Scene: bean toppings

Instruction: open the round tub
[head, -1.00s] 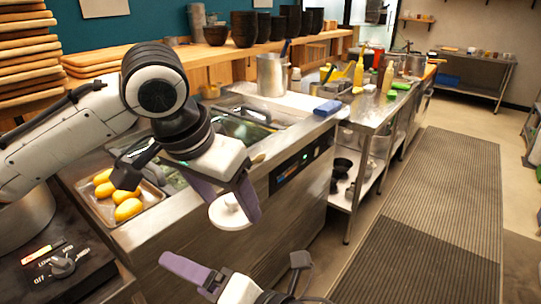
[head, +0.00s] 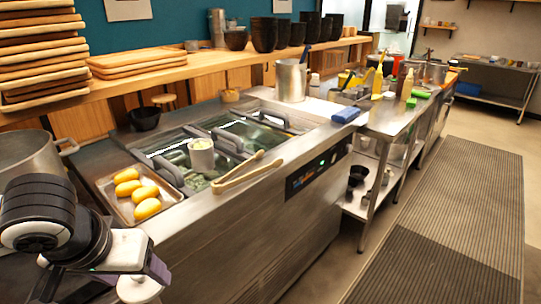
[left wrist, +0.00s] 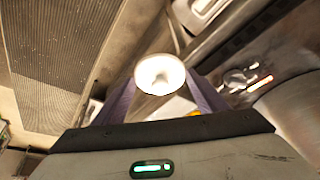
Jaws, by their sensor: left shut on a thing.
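The round tub (head: 201,158) is a pale cylinder standing upright at the sunken wells of the steel counter. No lid shows on its top, and its contents are too small to make out. My left gripper (head: 148,274) is at the lower left of the head view, apart from the tub and nearer to me. It is shut on a white round lid (head: 138,290). In the left wrist view the lid (left wrist: 160,74) shows as a bright disc with a knob between the two purple fingers (left wrist: 161,98). My right gripper is not in view.
Tongs (head: 247,172) lie on the counter right of the tub. A metal tray (head: 112,196) with several yellow oval items lies left of it. A large pot (head: 30,158) stands at the far left. The floor (head: 440,215) at right is clear.

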